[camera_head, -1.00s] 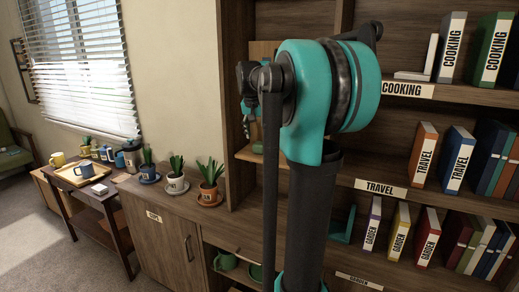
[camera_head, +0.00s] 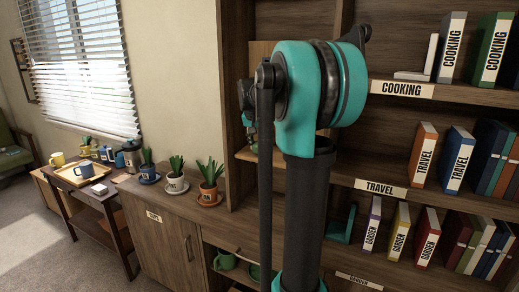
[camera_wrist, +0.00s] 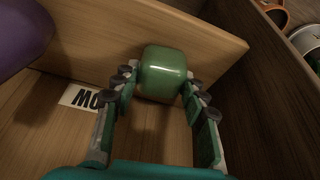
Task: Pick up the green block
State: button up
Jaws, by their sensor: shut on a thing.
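In the wrist view, a glossy green block (camera_wrist: 163,72) with rounded edges sits between the two fingers of my gripper (camera_wrist: 162,88). The fingers are closed on its sides near their tips. The block is in front of a low wooden board, and I cannot tell whether it still touches the wood below.
In the wrist view, a white label (camera_wrist: 84,98) lies left of the fingers. A purple object (camera_wrist: 22,35) is at upper left. A dark wooden wall (camera_wrist: 255,85) rises on the right, with an orange cup (camera_wrist: 273,13) beyond. In the head view, potted plants (camera_head: 210,180) stand on the cabinet.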

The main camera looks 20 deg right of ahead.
jog(key=c, duration=0.5)
jog(key=shift+r, duration=0.1)
jog(key=shift+c, duration=0.2)
